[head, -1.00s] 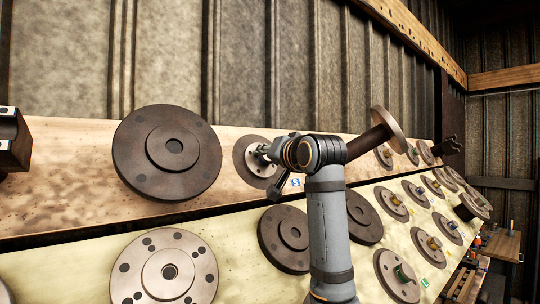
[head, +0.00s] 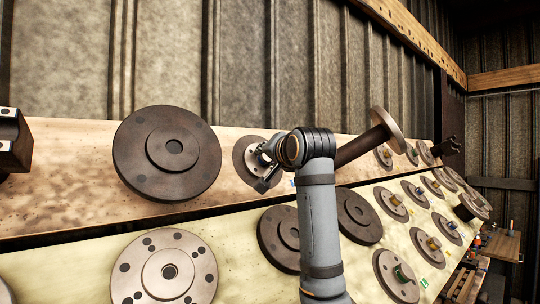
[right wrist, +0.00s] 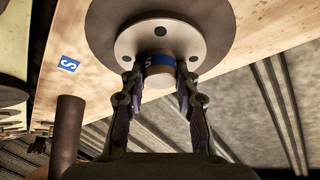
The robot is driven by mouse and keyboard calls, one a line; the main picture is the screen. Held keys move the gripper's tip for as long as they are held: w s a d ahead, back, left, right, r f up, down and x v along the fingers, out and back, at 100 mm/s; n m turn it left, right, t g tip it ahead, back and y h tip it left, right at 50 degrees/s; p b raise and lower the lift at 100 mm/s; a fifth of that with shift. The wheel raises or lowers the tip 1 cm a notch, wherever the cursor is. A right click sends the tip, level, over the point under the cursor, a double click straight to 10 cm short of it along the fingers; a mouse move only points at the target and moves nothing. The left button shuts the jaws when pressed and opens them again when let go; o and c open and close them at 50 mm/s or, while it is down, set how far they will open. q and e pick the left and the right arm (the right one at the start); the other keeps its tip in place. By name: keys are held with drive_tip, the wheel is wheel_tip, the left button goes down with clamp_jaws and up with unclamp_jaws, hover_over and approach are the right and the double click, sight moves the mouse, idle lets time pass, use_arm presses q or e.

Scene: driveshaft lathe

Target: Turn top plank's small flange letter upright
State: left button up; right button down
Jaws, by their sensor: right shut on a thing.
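The small flange (head: 244,160) is mounted on the top plank (head: 75,165), just right of a large dark flange. In the right wrist view, the flange (right wrist: 212,45) shows a dark disc, a pale holed ring and a protruding hub with a blue band (right wrist: 160,60). A pale letter mark is partly visible at the band's left side; its full orientation is unclear. My right gripper (right wrist: 160,76) is shut on the hub, one finger on each side. It also shows in the head view (head: 266,153), partly covering the flange. My left gripper is not in view.
The large dark flange (head: 167,153) is close on the left. A shaft with a disc (head: 385,128) sticks out on the right, behind my right arm. A blue S label (right wrist: 69,64) is on the plank. The lower plank (head: 85,265) carries several flanges.

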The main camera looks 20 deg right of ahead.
drive_tip(key=c, duration=1.2)
unclamp_jaws()
drive_tip(key=shift+w+f, duration=0.15)
drive_tip(key=shift+f, duration=0.2)
drive_tip(key=shift+o, duration=1.2)
drive_tip(key=shift+w, duration=0.1)
drive_tip(key=shift+o, duration=0.2)
drive_tip(key=shift+w+f, duration=0.1)
drive_tip(key=shift+w, duration=0.1)
